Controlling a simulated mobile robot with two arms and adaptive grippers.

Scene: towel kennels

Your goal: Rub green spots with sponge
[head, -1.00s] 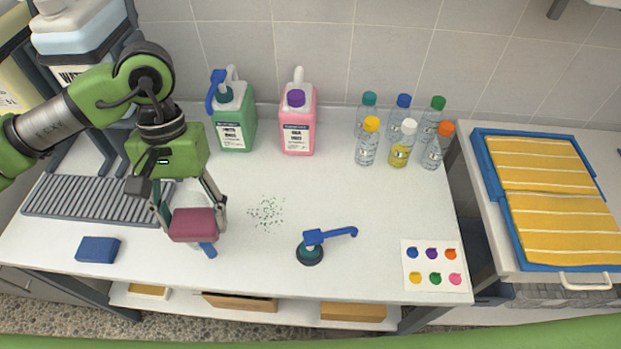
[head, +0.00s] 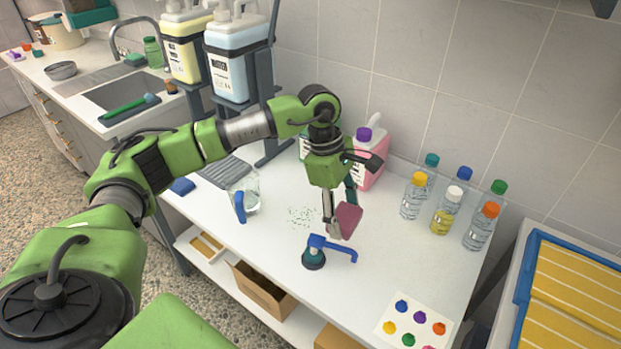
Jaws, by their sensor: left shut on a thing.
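My left gripper (head: 340,212) is shut on a maroon sponge (head: 348,220), held tilted near the worktop. I cannot tell whether the sponge touches the surface. The green spots (head: 301,216) are a loose cluster of small specks on the white worktop (head: 270,245). They lie just left of the sponge in the head view and are in plain sight. My right gripper is not in view.
A pump head with a blue spout (head: 332,245) stands close in front of the sponge. A clear jug with a blue handle (head: 241,207) is left of the spots. A pink jug (head: 370,160) and several bottles (head: 443,215) stand behind and right.

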